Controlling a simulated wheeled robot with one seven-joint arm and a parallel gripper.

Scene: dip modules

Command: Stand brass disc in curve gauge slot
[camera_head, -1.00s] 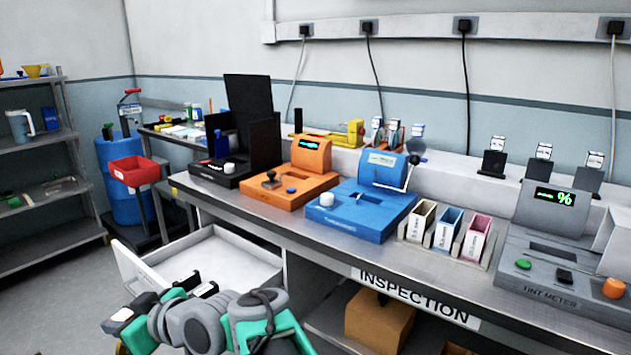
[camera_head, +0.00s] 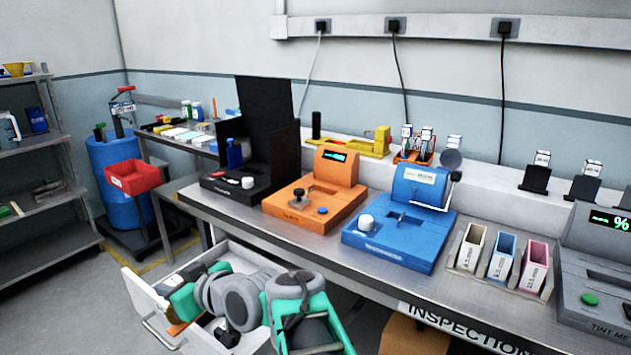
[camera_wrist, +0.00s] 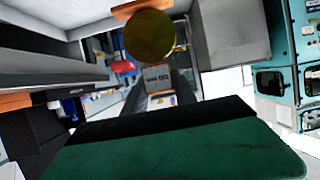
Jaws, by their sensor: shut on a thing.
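The brass disc (camera_wrist: 150,36) shows face-on as a dark gold round in the upper middle of the wrist view. My gripper (camera_wrist: 149,52) is shut on it; the exact contact is hard to make out. In the head view my arm hangs over the open drawer in front of the bench, and the disc is not visible there. On the bench stand an orange device (camera_head: 345,165) with a dark recess, a small knob and a blue button, and a blue device (camera_head: 386,240) with a white knob and a slot. I cannot read which is the curve gauge.
The open white drawer (camera_head: 140,285) juts out below the bench edge (camera_head: 330,255). A black station (camera_head: 218,183) stands left of the orange device. Pale, blue and pink bins (camera_head: 502,255) and a grey tint meter (camera_head: 600,285) stand to the right. A red bin (camera_head: 135,177) is farther left.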

